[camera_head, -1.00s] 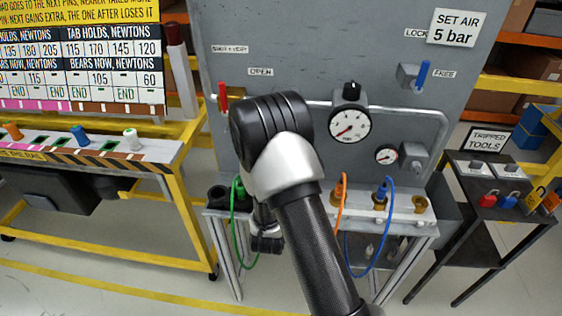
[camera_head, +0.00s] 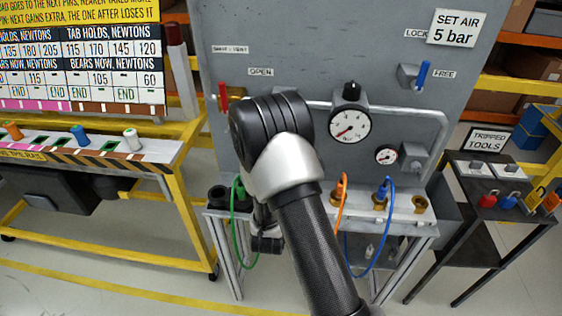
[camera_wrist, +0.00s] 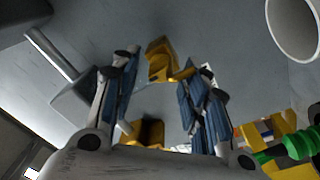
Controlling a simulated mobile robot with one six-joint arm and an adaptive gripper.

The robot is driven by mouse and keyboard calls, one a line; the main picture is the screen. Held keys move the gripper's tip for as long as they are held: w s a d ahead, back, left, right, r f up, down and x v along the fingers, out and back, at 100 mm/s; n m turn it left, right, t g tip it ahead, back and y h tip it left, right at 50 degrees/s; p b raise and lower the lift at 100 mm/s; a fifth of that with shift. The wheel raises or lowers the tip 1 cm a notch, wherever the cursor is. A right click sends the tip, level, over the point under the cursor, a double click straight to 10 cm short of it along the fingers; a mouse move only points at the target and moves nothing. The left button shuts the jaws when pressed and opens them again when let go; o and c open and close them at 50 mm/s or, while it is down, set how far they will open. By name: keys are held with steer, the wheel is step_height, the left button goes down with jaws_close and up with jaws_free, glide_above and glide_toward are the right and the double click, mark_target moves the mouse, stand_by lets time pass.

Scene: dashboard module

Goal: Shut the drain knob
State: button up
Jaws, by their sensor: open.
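In the wrist view, my gripper (camera_wrist: 165,68) is open, with one blue-padded finger on each side of a gap. A yellow, angular piece (camera_wrist: 160,60) shows in that gap, in front of the grey panel; it may be the drain knob, but no label confirms it. I cannot tell whether the fingers touch it. A second yellow piece (camera_wrist: 150,132) shows lower down, partly hidden by the gripper body. In the head view my arm hides the fingers and whatever is in front of them.
The grey panel (camera_head: 300,50) carries a red lever (camera_head: 223,97), a pressure gauge (camera_head: 349,126) and a blue lever (camera_head: 423,76). Green (camera_head: 236,232), orange (camera_head: 340,215) and blue (camera_head: 389,228) hoses hang near my arm. A green ribbed fitting (camera_wrist: 290,148) is at the wrist view's lower right.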

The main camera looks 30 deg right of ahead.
steer(key=v, duration=1.2)
stand_by(0.3)
